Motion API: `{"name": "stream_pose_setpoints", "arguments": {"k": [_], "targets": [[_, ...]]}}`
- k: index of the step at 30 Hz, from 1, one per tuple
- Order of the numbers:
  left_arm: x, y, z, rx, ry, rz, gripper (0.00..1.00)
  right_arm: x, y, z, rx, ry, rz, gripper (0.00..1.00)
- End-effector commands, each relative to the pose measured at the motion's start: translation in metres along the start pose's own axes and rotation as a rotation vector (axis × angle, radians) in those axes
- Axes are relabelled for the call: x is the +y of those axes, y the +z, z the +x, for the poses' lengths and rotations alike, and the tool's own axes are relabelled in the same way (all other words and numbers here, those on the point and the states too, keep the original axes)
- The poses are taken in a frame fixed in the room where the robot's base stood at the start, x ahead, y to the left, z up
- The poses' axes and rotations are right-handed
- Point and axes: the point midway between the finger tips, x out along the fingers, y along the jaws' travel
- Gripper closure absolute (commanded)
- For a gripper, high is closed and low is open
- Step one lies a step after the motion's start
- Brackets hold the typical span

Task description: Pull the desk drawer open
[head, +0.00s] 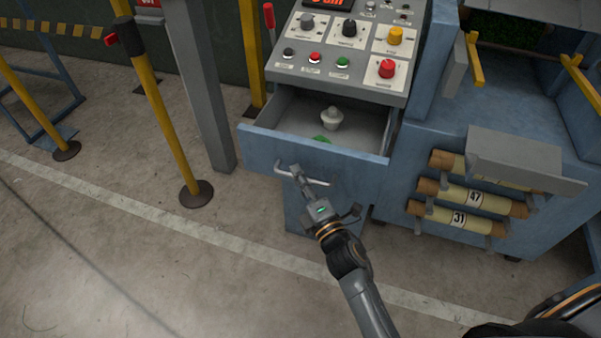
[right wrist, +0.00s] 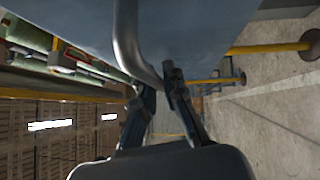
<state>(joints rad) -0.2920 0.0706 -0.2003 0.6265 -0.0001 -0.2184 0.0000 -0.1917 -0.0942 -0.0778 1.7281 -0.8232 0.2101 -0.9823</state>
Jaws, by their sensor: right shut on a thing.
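The desk drawer (head: 318,153) under the sloped control panel stands open in the head view. A white knob-like piece (head: 331,118) and a small green thing (head: 322,139) lie inside it. My right gripper (head: 296,172) is at the left part of the pale bar handle (head: 330,183) on the drawer's blue front, shut on it. In the right wrist view the grey handle (right wrist: 127,40) runs down to the two fingers (right wrist: 157,88); the exact contact is partly hidden. My left gripper is not in view.
The control panel (head: 343,50) with knobs and buttons is above the drawer. Rolls with numbered labels (head: 470,197) sit on a rack at right. A yellow post (head: 165,110) on a round base stands at left. The floor in front is clear.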

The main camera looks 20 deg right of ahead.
Motion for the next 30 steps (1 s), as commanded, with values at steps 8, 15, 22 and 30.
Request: {"name": "stream_pose_setpoints", "arguments": {"k": [8, 15, 22, 30], "targets": [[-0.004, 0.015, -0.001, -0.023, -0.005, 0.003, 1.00, -0.001, 0.000, 0.000, -0.001, -0.003, 0.000, 0.84], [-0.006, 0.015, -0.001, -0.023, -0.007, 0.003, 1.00, -0.001, 0.000, 0.000, -0.001, -0.001, 0.000, 0.80], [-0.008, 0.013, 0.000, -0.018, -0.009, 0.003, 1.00, -0.001, 0.000, -0.012, -0.001, -0.003, 0.001, 0.80], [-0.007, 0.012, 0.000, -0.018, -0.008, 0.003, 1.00, -0.002, 0.000, -0.068, -0.002, -0.005, 0.003, 0.80]]}}
